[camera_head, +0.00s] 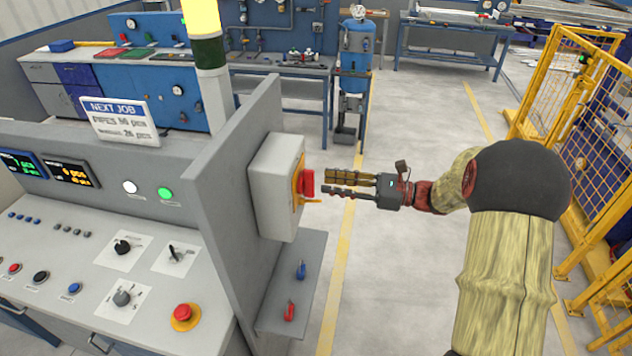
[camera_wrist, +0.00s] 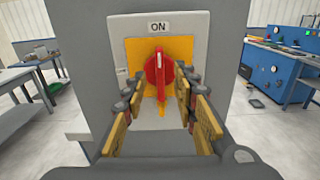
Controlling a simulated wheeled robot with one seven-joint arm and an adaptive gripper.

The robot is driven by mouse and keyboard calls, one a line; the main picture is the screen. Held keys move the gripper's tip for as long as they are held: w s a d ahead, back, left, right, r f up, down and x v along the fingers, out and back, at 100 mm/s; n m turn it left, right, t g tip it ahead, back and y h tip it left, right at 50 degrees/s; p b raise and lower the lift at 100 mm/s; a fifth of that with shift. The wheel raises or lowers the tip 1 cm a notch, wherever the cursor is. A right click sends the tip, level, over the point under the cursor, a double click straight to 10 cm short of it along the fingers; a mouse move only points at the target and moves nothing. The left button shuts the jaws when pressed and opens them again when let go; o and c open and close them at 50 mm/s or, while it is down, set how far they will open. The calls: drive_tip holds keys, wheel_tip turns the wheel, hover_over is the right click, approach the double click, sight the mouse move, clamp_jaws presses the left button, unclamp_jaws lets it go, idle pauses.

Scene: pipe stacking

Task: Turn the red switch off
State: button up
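The red switch (camera_head: 307,183) is a rotary handle on a yellow plate, on the side of a grey box (camera_head: 275,185) fixed to the console's side panel. In the wrist view the red switch (camera_wrist: 158,75) stands upright below a label reading "ON". A small yellow pointer hangs under it. My gripper (camera_head: 326,182) comes in from the right, level with the switch. In the wrist view its fingers (camera_wrist: 158,98) are apart, one on each side of the handle's lower part. Nothing is visibly gripped. Whether the fingertips touch the switch cannot be told.
A small shelf (camera_head: 290,285) below the box holds a blue and a red padlock. The console (camera_head: 80,260) with buttons, knobs and a red emergency button (camera_head: 183,313) is at left. A yellow fence (camera_head: 575,110) stands at right. Open floor lies between.

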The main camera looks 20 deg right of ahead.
sight(314, 181)
drive_tip(key=x, duration=0.4)
drive_tip(key=shift+w+a, duration=0.2)
drive_tip(key=shift+a, duration=0.15)
drive_tip(key=c, duration=0.3)
drive_tip(key=c, duration=0.4)
clamp_jaws()
